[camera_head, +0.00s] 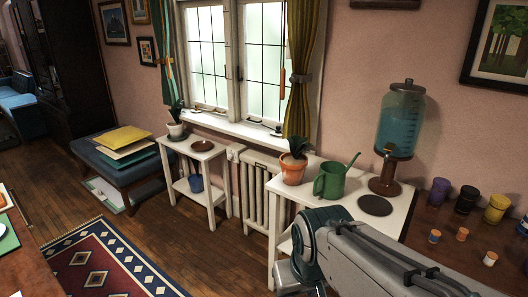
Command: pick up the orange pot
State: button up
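The orange pot (293,174) is a terracotta-coloured pot with a dark leafy plant in it. It stands upright on the left part of a white side table (341,200), under the right side of the window. My arm reaches in from the lower right in front of this table and bends downward, below and apart from the pot. My gripper's fingers do not show, so I cannot see whether they are open or shut. No part of my arm touches the pot.
Right beside the pot stands a green watering can (329,181). A dark round disc (375,205) and a blue drink dispenser (400,122) are further right. A radiator (258,190) stands left of the table. Several small jars line the brown surface (450,232) at right.

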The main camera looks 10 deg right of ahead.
aim_at(293, 170)
jog(key=i, duration=2.1)
jog(key=z, duration=1.55)
